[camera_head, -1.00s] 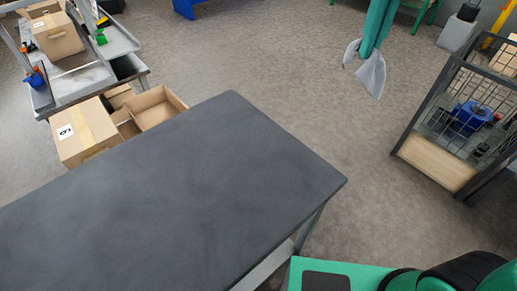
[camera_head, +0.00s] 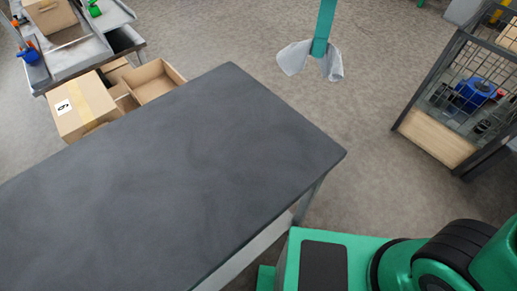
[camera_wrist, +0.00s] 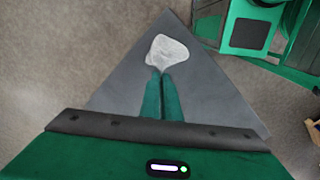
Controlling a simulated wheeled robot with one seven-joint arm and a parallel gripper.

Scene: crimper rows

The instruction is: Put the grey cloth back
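The grey cloth (camera_head: 294,58) hangs bunched from my gripper (camera_head: 319,48), with folds drooping on both sides of the fingers. It is in the air beyond the far right corner of the dark table (camera_head: 180,170) in the head view. In the wrist view the cloth (camera_wrist: 168,52) is pale and crumpled at the fingertips. The two green fingers of my gripper (camera_wrist: 161,75) are close together on it. The part of the cloth between the fingers is hidden. Behind the cloth, the wrist view shows the dark tabletop (camera_wrist: 105,92).
The tabletop is bare. Cardboard boxes (camera_head: 80,108) and an open box (camera_head: 158,82) stand beyond its left far edge, near a grey cart (camera_head: 75,58). A mesh cage (camera_head: 435,145) holding a blue item stands at right. Open floor lies between.

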